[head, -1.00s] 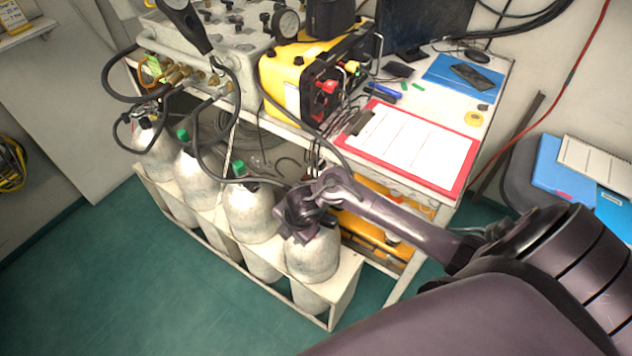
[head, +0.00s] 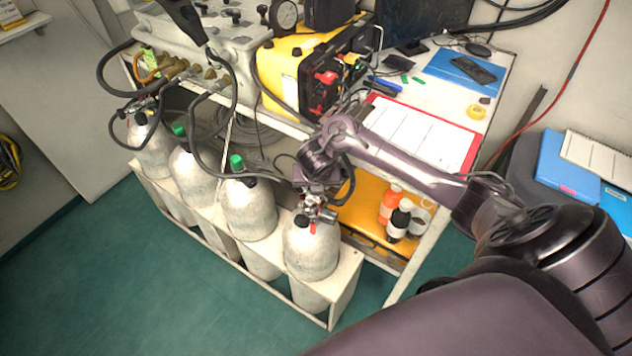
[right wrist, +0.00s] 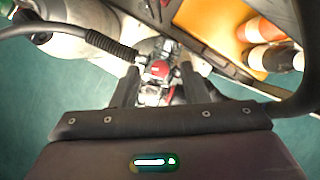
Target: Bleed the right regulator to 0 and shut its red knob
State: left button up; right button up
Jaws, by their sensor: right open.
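The right regulator (head: 318,213), metallic with red parts, sits on top of the rightmost grey cylinder (head: 311,252). In the right wrist view its red knob (right wrist: 159,69) shows near the tips of my right gripper (right wrist: 161,76), roughly midway between the two fingers. My right gripper (head: 319,184) is open, pointing down just above the regulator; I cannot tell whether a finger touches it. Its gauge reading cannot be made out. Another regulator (head: 138,106) sits on the leftmost cylinder. My left gripper is not in view.
A black hose (right wrist: 75,34) runs beside the right regulator. The cylinders stand in a white rack (head: 346,284). Orange and dark bottles (head: 391,203) stand on the shelf to the right. A yellow unit (head: 283,78) and clipboard (head: 425,135) are on the bench. The green floor in front is clear.

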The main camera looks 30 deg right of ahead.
jog(key=shift+f, duration=0.1)
grip_shut()
dwell(0.3)
